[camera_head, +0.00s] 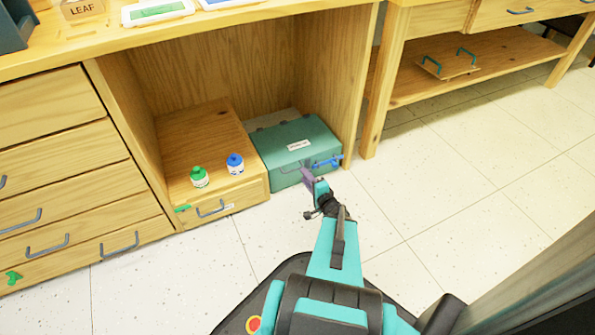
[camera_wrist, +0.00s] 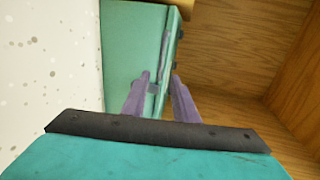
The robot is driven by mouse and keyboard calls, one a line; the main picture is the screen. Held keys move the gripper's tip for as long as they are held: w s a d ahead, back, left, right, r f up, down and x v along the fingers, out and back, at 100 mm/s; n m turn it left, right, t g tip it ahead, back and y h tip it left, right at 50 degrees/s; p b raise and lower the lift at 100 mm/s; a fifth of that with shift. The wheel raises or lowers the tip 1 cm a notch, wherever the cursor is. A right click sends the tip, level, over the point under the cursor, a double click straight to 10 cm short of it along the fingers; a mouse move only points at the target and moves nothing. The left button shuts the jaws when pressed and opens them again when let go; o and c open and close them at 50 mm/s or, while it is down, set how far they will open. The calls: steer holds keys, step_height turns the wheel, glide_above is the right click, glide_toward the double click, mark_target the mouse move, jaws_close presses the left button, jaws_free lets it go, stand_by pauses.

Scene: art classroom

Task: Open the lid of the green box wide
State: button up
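The green box (camera_head: 312,130) sits on the floor in the cubby under the desk, and its lid looks shut. It has a white label on top and a grey handle at the front. A blue piece (camera_head: 328,162) shows at its front right. My gripper (camera_head: 306,177) is at the box's front edge, close to the handle. In the wrist view, the two purple fingers (camera_wrist: 161,79) are apart, close to the box's green surface (camera_wrist: 122,60), with a grey bar near their tips. I cannot tell whether they touch it.
A wooden drawer box (camera_head: 190,140) stands left of the green box, with a green-capped bottle (camera_head: 199,178) and a blue-capped bottle (camera_head: 235,165) on it. The cubby's wooden side panel (camera_head: 335,80) is close on the right.

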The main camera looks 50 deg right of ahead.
steer(key=b+x, duration=0.1)
steer(key=x, duration=0.6)
steer(key=shift+w+b, duration=0.2)
steer(key=shift+b, duration=0.2)
jaws_close()
steer(key=shift+f, duration=0.1)
